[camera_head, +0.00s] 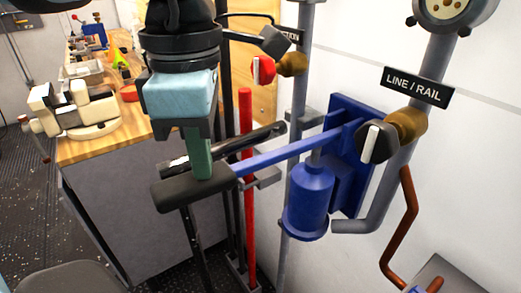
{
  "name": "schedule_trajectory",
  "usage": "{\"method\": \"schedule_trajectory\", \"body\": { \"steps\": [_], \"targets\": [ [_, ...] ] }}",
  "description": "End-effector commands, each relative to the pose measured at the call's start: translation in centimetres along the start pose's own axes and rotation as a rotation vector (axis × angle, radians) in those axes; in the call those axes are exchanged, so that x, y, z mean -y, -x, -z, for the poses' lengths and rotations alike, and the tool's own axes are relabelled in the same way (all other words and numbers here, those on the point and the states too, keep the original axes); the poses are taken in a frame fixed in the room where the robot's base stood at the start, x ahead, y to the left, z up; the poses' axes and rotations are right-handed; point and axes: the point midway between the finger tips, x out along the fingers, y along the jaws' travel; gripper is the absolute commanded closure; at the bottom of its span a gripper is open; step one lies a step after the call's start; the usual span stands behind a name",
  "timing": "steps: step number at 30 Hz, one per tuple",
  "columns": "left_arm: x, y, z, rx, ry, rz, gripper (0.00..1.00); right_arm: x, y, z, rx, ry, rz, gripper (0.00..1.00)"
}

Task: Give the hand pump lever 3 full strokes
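The hand pump has a blue cylinder (307,205) on a blue backing plate (352,150) at the wall. Its blue lever (285,153) reaches out to the left, nearly level in the picture, and ends in a thick black grip (175,194). My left gripper (202,174) comes down from above, with a light blue body and a green finger. The finger's tip meets the black grip and overlaps its upper side. Only one finger shows clearly; the other is hidden, so I cannot tell whether they close on the grip. My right gripper is not in view.
A black valve knob (377,142) with a white mark sits by the LINE / RAIL sign (416,87). A red valve knob (262,69) is higher up. A red rod (246,190) and dark bars stand behind the lever. A workbench (140,145) with a vise (75,110) is left.

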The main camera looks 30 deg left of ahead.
Motion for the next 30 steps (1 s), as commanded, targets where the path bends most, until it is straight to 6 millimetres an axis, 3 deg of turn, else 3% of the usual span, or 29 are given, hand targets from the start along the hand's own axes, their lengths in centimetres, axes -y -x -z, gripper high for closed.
{"method": "schedule_trajectory", "body": {
  "steps": [27, 30],
  "targets": [
    [0.0, -7.4, 0.0, -0.002, 0.000, 0.002, 1.00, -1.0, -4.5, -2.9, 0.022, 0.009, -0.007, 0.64],
    [0.0, -7.0, 0.0, -0.002, 0.000, 0.001, 1.00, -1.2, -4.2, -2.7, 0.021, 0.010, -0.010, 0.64]
  ]
}}
